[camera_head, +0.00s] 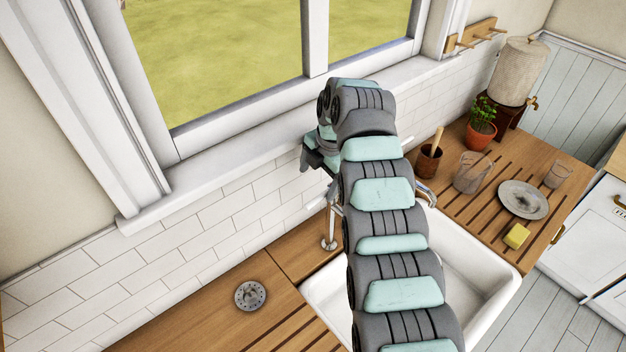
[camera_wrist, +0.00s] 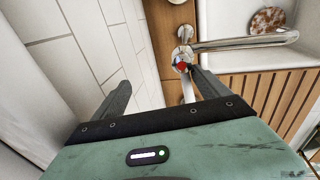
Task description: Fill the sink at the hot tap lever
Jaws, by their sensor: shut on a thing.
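The white sink (camera_head: 485,262) sits in the wooden counter, partly hidden behind my arm. A chrome tap (camera_head: 329,240) stands at its back edge, and only parts of it show in the head view. In the wrist view, the chrome spout (camera_wrist: 245,42) reaches right over the sink. The hot tap lever (camera_wrist: 181,66), with a red mark, is beside the tip of the right-hand finger. My gripper (camera_wrist: 159,80) is at the tap, shut on the lever; the contact is partly hidden. In the head view my gripper (camera_head: 318,160) is near the tiled wall. No running water is visible.
A round metal strainer (camera_head: 250,295) lies on the left counter. On the right drainboard are a glass jar (camera_head: 471,172), a plate (camera_head: 523,200), a yellow sponge (camera_head: 516,236), a brown pot (camera_head: 429,163) and a potted plant (camera_head: 481,130). The window sill (camera_head: 250,150) is clear.

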